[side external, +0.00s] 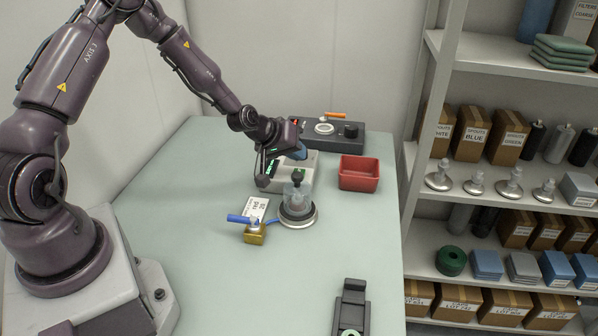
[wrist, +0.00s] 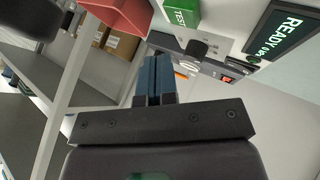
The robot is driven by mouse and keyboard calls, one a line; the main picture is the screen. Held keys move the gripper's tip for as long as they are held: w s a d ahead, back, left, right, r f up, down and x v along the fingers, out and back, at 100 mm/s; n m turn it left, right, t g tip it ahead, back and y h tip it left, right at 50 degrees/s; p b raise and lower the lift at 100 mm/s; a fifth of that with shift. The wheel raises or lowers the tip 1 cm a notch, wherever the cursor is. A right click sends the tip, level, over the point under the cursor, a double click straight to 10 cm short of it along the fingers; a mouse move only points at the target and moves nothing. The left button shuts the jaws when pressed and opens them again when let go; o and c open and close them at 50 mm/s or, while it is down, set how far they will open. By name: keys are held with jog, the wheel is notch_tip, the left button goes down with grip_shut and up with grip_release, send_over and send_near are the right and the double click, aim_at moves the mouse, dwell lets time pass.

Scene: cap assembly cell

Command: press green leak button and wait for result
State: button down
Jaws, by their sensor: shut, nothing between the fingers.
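The pale grey tester box (side external: 300,172) stands near the back of the table. In the wrist view, its dark display (wrist: 285,38) reads "READY" in green, with smaller text below. A green panel marked "TEST" (wrist: 180,12) shows beside it at the top edge, partly cut off; whether this is the button itself I cannot tell. My gripper (side external: 300,153) is over the tester box and hides part of its top. Its blue fingers (wrist: 155,78) are shut together and empty. I cannot see any contact with the button.
A red bin (side external: 359,174) stands right of the tester. A dark console (side external: 345,144) with a knob (side external: 351,130) is behind it. A clear cup on a round metal base (side external: 299,218) and a brass valve block (side external: 254,236) stand in front. A black stand (side external: 351,302) is at the table's front.

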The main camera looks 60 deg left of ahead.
jog(key=shift+f, duration=0.8)
jog(key=shift+f, duration=0.1)
dwell(1.4)
jog(key=shift+f, duration=0.3)
jog(key=shift+f, duration=0.45)
dwell(0.8)
jog(key=shift+r, duration=0.85)
jog(key=shift+r, duration=0.1)
jog(key=shift+r, duration=2.4)
